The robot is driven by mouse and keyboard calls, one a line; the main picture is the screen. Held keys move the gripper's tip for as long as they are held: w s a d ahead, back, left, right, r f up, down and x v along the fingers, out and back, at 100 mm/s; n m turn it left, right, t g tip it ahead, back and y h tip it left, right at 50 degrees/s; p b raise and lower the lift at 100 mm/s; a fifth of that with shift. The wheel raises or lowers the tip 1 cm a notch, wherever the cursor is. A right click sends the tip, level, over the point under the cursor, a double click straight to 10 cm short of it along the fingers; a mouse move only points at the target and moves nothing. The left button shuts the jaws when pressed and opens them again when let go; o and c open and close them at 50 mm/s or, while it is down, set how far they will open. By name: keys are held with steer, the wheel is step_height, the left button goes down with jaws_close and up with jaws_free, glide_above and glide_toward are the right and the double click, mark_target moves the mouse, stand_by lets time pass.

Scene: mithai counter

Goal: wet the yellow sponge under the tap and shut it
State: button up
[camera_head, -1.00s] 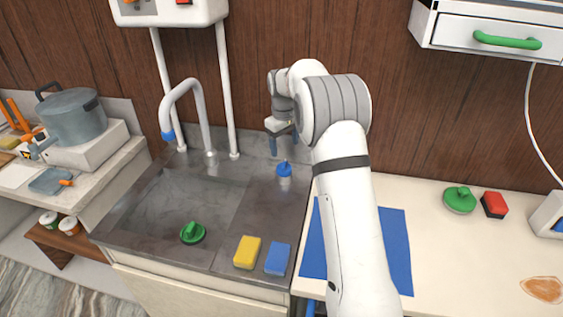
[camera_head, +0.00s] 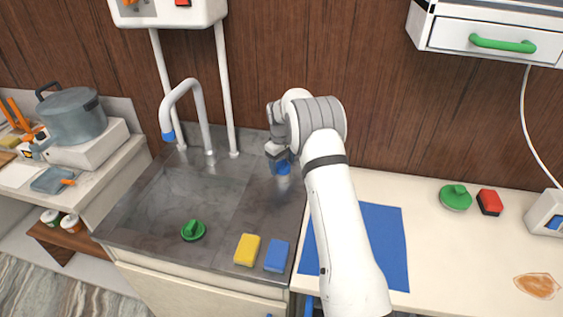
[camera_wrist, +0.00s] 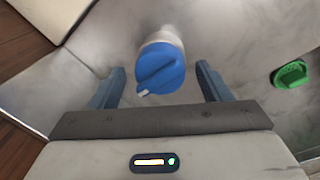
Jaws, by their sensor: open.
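The yellow sponge (camera_head: 247,250) lies flat at the front of the steel counter, left of a blue sponge (camera_head: 277,256). The grey tap (camera_head: 203,110) curves up behind the sink basin, its blue-tipped spout over the left side; no water shows. A blue knob (camera_head: 284,168) on a pale round base stands on the steel, right of the tap. My gripper (camera_head: 277,163) is right over it. In the wrist view, the knob (camera_wrist: 160,70) lies between the two blue fingers of my open gripper (camera_wrist: 157,77), with gaps on both sides.
A green knob (camera_head: 193,231) sits at the front of the sink and shows in the wrist view (camera_wrist: 290,74). A blue mat (camera_head: 384,245) lies on the right counter under my arm. A pot (camera_head: 72,115) stands at far left. A drawer (camera_head: 495,40) hangs upper right.

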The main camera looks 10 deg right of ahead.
mark_target(281, 162)
steer(key=c, duration=0.9)
steer(key=shift+f+m+b, duration=0.2)
steer(key=shift+m+b, duration=0.3)
steer(key=shift+b, duration=0.2)
steer(key=shift+c, duration=0.2)
steer(key=shift+r+m+b, duration=0.2)
steer(key=shift+m+b, duration=0.4)
steer(key=shift+m, duration=0.7)
steer(key=o, duration=0.9)
steer(key=shift+o, duration=0.2)
steer(key=r, duration=0.2)
steer(key=r+b, duration=0.1)
steer(key=r, duration=0.4)
steer(key=shift+a+r, duration=0.25)
steer(key=shift+r, duration=0.15)
